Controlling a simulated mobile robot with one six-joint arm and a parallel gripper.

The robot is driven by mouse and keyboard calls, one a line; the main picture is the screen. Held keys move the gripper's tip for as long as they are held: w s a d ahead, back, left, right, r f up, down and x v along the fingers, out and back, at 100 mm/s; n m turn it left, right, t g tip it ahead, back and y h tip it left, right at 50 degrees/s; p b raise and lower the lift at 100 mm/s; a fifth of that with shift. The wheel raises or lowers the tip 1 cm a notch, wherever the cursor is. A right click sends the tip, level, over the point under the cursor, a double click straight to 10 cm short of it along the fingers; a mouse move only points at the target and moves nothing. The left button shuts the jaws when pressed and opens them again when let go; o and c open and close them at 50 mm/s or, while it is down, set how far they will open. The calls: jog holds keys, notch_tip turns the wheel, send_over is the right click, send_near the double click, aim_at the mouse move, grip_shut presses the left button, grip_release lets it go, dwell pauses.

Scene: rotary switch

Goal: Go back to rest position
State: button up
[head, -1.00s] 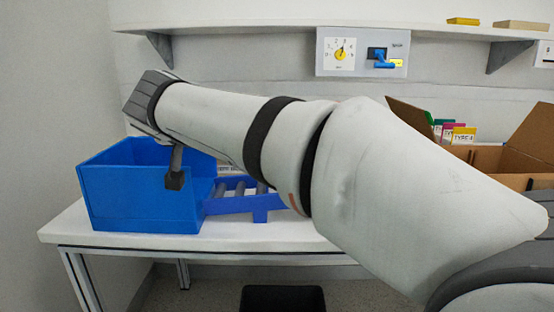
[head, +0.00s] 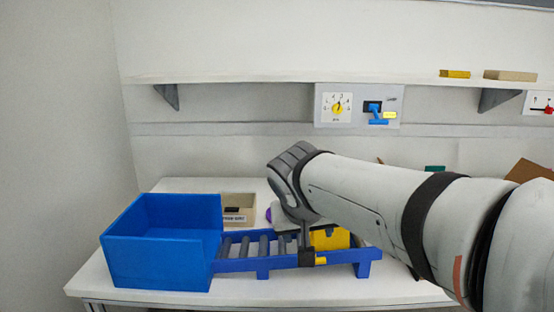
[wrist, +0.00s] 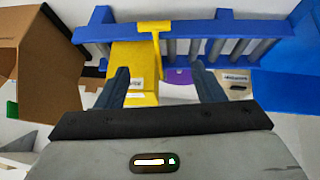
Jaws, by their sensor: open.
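My gripper (wrist: 163,88) is open, with its two dark fingers spread apart in the wrist view. Nothing is visibly held between them. In the head view, my gripper (head: 306,257) points down over the right part of the blue roller conveyor (head: 262,265), near a yellow box (head: 330,238). In the wrist view, the yellow box (wrist: 133,55) with a yellow bar lies beyond the fingers; whether they touch it, I cannot tell. The rotary switch (head: 337,108), a white dial with a yellow knob, is on the wall panel, apart from my gripper.
A blue bin (head: 155,260) stands at the conveyor's left end. A beige bin (head: 239,205) is behind the rollers. A blue lever switch (head: 377,114) sits beside the dial under the shelf (head: 260,78). A cardboard box (wrist: 45,45) shows in the wrist view.

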jog(key=s+d+r+g+y+p, duration=0.1)
jog(key=s+d+g+p, duration=0.1)
jog(key=s+d+p, duration=0.2)
jog(key=s+d+r+g+p, duration=0.1)
jog(key=s+d+p, duration=0.4)
jog(key=s+p, duration=0.5)
jog(key=shift+s+r+g+y+p, duration=0.3)
jog(key=shift+s+r+g+y, duration=0.15)
jog(key=shift+s, duration=0.3)
